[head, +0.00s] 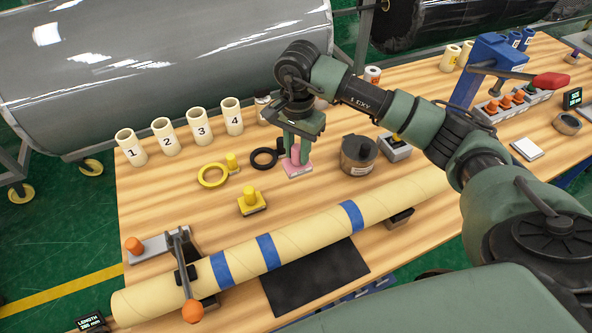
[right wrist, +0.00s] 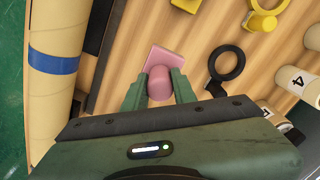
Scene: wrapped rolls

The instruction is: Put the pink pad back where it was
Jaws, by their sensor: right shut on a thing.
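The pink pad (head: 299,171) has a flat square base with a rounded pink handle on top. My right gripper (head: 296,153) points down over it and is shut on the handle. In the right wrist view, the handle (right wrist: 160,84) sits between the two green fingers of the gripper (right wrist: 160,92), and the pad base (right wrist: 164,59) shows just beyond them. The base is at or very close to the wooden table top (head: 165,207); I cannot tell whether it touches. My left gripper is not in view.
A black ring (head: 264,159) lies left of the pad, and a dark roll (head: 358,153) stands to its right. A long tan tube (head: 315,231) with blue bands crosses the front. Numbered cups (head: 199,127) line the back.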

